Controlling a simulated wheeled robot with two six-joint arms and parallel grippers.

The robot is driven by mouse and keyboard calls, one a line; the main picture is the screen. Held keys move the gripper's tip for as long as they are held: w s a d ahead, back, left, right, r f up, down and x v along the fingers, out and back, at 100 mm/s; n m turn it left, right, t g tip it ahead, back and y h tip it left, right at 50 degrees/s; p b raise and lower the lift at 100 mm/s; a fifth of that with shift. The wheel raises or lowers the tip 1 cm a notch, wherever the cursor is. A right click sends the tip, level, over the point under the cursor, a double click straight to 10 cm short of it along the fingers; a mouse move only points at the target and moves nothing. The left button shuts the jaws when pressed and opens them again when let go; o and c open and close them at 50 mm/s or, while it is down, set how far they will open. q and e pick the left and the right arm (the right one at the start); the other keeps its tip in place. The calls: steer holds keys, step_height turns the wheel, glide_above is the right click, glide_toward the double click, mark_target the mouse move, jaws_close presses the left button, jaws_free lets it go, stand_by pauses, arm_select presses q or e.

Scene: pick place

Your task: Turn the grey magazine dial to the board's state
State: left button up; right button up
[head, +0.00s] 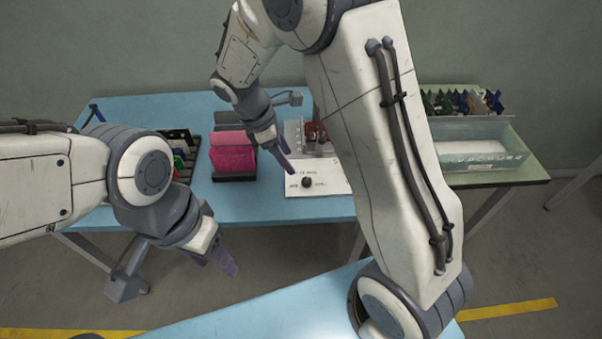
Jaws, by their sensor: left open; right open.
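A white panel (331,177) lies on the blue table with a small dark round knob (306,183) near its front edge. Small markings sit on both sides of the knob, too small to read. I cannot tell if this knob is the grey dial, nor which way it points. My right gripper (284,160) is open and empty, above the panel's left edge, behind and left of the knob and apart from it. My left gripper (226,262) is open and empty in front of the table. My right arm hides the panel's right part.
Pink blocks (232,158) stand in a dark holder left of the panel. A black rack (184,146) with coloured pieces is further left. A clear bin (480,152) stands at the right, with coloured pieces (460,102) behind it. Blue table (275,208) is bare in front.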

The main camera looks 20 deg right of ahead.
mark_target(306, 179)
steer(key=x, duration=0.7)
steer(key=w+x, duration=0.1)
steer(key=x, duration=0.3)
steer(key=shift+w+d+f+b, duration=0.1)
steer(key=shift+d+f+b, duration=0.15)
steer(key=shift+d, duration=0.25)
steer(key=shift+r, duration=0.1)
jaws_close()
